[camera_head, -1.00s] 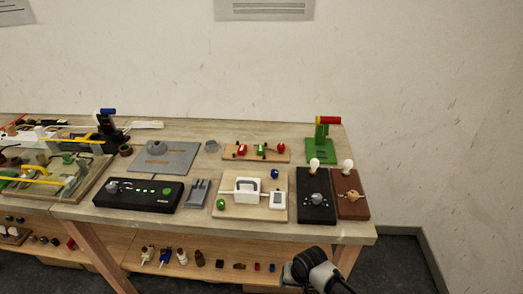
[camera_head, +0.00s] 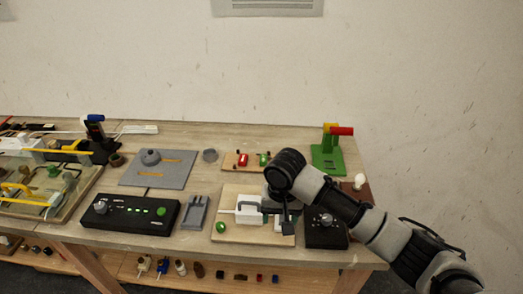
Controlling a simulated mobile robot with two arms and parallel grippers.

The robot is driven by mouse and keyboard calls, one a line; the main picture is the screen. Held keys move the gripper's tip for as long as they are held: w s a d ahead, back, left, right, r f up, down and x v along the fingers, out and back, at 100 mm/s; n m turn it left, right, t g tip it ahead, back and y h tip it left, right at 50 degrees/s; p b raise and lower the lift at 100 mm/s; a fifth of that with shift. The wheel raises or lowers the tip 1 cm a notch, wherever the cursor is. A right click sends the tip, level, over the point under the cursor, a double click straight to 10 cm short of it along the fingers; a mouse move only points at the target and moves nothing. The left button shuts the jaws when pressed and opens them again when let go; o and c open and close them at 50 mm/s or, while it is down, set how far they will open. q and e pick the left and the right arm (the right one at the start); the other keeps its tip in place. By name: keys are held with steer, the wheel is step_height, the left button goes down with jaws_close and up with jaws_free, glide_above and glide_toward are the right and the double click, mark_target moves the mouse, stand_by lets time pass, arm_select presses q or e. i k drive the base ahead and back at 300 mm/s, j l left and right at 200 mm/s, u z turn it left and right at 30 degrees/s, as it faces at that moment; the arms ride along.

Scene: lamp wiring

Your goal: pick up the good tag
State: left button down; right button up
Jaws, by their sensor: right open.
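No thing in view can be made out for certain as the good tag. My right arm comes in from the right, and my right gripper (camera_head: 279,214) is over the right part of a pale wooden board (camera_head: 238,236). It is open, and I see nothing in its jaws. A white block with a handle (camera_head: 247,214) stands on that board, just left of the fingers. A small round green piece (camera_head: 221,227) lies at the board's left front. The gripper and arm hide the board's right part. My left gripper is out of view.
A black panel (camera_head: 130,214) and a grey holder (camera_head: 195,212) lie to the left. A grey plate (camera_head: 180,177) is behind them. A green stand with a red bar (camera_head: 328,158) is at the back right. My arm partly covers a black lamp board (camera_head: 326,236).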

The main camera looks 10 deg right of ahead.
mark_target(263, 158)
steer(key=i, duration=1.1)
